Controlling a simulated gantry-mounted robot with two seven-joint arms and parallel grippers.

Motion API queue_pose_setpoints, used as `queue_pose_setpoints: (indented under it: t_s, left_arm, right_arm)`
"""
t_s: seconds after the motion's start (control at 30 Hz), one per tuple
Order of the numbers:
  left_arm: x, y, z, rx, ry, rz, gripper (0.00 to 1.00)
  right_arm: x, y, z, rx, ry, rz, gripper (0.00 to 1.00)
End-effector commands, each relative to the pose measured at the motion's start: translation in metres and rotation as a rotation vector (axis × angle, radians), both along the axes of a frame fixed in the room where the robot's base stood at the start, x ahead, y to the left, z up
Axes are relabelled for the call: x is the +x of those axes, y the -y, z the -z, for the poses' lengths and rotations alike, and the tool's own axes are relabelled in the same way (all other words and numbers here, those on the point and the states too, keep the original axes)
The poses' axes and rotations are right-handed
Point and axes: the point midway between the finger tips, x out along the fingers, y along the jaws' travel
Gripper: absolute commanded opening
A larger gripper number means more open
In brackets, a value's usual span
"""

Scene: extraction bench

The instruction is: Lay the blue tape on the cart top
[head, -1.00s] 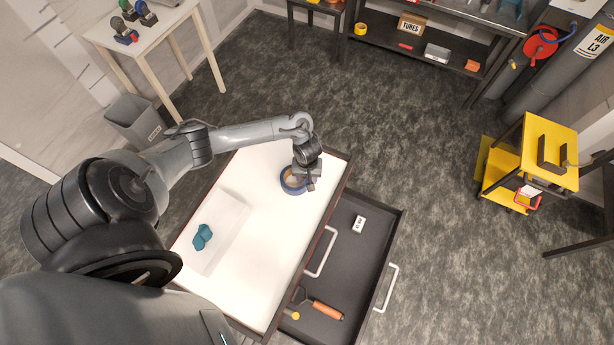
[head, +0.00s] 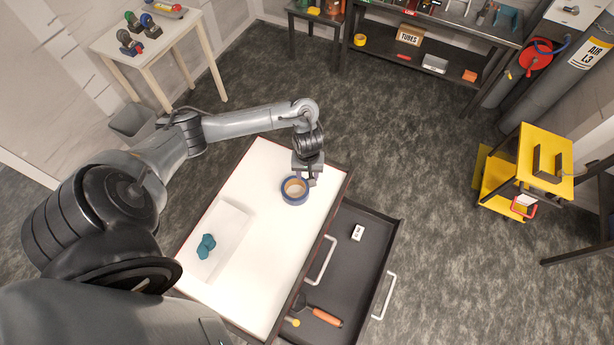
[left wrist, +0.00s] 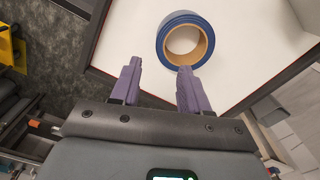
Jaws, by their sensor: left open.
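The blue tape (head: 294,190) is a roll with a tan core. It lies flat on the white cart top (head: 262,250), near its far right corner. In the left wrist view the blue tape (left wrist: 185,40) lies just beyond the fingertips, nearer the right finger. My left gripper (head: 308,178) is open and empty, just behind the roll in the head view. Its two purple fingers (left wrist: 157,68) stand apart with nothing between them. Whether the right finger touches the roll I cannot tell. My right gripper is not in view.
A clear tray (head: 228,222) with a teal crumpled thing (head: 206,246) lies on the cart's left part. An open drawer (head: 345,270) juts out on the right, holding an orange-handled tool (head: 325,316) and a small white box (head: 357,232). A yellow trolley (head: 540,165) stands far right.

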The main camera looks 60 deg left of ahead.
Motion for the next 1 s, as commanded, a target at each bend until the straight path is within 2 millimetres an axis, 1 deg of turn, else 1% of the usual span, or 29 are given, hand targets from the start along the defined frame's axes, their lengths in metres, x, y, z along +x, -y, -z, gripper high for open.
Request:
queue_pose_setpoints:
  t_s: [0.07, 0.17, 0.27, 0.3, 0.37, 0.4, 0.47, 0.5, 0.6, 0.7, 0.77, 0.9, 1.0]
  left_arm:
    - [0.001, 0.007, -0.003, -0.004, 0.011, 0.028, 0.45]
    - [0.004, 0.029, 0.002, -0.018, 0.053, 0.117, 0.45]
    - [0.008, 0.067, 0.010, -0.034, 0.131, 0.266, 0.45]
    - [0.010, 0.087, 0.012, -0.039, 0.173, 0.337, 0.45]
    - [0.011, 0.117, 0.012, -0.040, 0.242, 0.447, 0.45]
    - [0.012, 0.137, 0.010, -0.034, 0.290, 0.519, 0.45]
    - [0.010, 0.165, 0.004, -0.016, 0.360, 0.620, 0.45]
    - [0.009, 0.181, -0.003, 0.003, 0.402, 0.679, 0.45]
    - [0.000, 0.210, -0.022, 0.060, 0.475, 0.797, 0.45]
    - [-0.013, 0.223, -0.044, 0.124, 0.502, 0.881, 0.45]
    - [-0.025, 0.224, -0.057, 0.156, 0.495, 0.920, 0.45]
    - [-0.056, 0.214, -0.081, 0.198, 0.435, 0.993, 0.45]
    - [-0.080, 0.203, -0.093, 0.197, 0.379, 1.034, 0.45]
  right_arm:
    - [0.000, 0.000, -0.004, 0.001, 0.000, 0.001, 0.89]
    - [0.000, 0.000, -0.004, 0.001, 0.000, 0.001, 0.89]
    - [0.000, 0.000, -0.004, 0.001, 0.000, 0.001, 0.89]
    - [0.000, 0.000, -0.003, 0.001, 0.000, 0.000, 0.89]
    - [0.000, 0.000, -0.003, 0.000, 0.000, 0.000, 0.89]
    - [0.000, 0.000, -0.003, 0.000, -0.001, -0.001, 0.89]
    - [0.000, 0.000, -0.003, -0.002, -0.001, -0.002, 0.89]
    - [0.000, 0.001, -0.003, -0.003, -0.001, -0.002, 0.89]
    - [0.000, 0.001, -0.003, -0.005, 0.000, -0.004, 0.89]
    - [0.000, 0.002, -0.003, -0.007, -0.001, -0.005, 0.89]
    - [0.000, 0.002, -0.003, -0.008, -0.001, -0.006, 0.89]
    - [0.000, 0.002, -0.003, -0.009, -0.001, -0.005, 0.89]
    - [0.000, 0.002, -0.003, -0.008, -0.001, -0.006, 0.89]
